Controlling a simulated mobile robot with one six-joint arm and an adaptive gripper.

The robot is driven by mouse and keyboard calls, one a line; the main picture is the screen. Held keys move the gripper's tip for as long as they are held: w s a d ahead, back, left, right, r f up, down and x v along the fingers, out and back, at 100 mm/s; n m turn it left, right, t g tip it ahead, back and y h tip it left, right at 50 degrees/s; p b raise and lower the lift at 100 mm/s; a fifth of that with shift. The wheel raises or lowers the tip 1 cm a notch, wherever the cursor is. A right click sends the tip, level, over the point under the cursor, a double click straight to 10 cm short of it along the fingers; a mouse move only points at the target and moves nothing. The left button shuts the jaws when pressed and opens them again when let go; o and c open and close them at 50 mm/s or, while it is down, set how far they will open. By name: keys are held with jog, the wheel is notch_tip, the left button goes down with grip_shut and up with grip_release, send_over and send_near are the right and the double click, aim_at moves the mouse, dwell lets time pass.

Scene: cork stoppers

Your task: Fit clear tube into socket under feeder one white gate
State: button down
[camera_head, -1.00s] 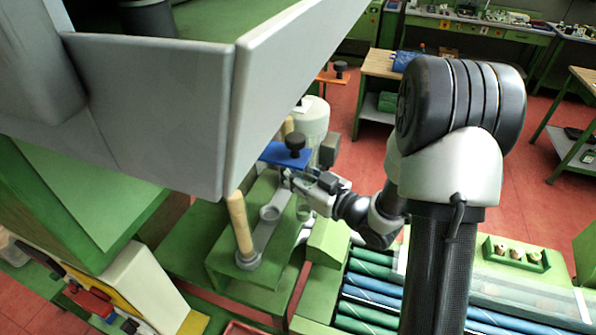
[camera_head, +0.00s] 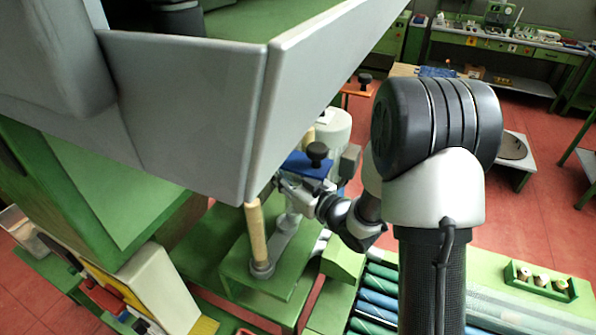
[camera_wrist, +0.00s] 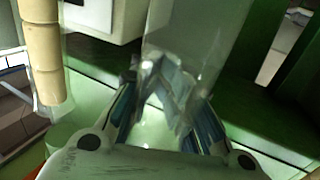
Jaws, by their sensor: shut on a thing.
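In the wrist view my gripper (camera_wrist: 165,115) is shut on a clear tube (camera_wrist: 195,35), which extends up and away from between the fingers. The fingers show through its clear wall. In the head view my gripper (camera_head: 298,190) is beside the blue gate (camera_head: 305,167) with its black knob, over the green stand (camera_head: 228,252). The held tube is hard to make out there, and its lower end cannot be judged. I cannot make out an empty socket or a white gate clearly.
A column of corks (camera_head: 257,232) stands upright in a grey socket (camera_head: 262,269), left of my gripper; the corks also show in the wrist view (camera_wrist: 42,50). A large grey hopper (camera_head: 190,100) hangs close above. Rollers (camera_head: 374,300) lie to the right.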

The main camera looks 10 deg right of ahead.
jog(key=shift+w+a+b, duration=0.3)
jog(key=shift+w+a, duration=0.15)
jog(key=shift+a, duration=0.15)
jog(key=shift+f, duration=0.15)
jog(key=shift+f+b, duration=0.45)
jog(key=shift+b, duration=0.3)
jog(key=shift+a+b, duration=0.25)
jog(key=shift+b, duration=0.05)
jog(key=shift+f+b, duration=1.4)
jog(key=shift+b, duration=0.55)
dwell(2.1)
jog(key=c, duration=1.4)
grip_release()
jog(key=shift+d, duration=0.1)
jog(key=v, duration=1.2)
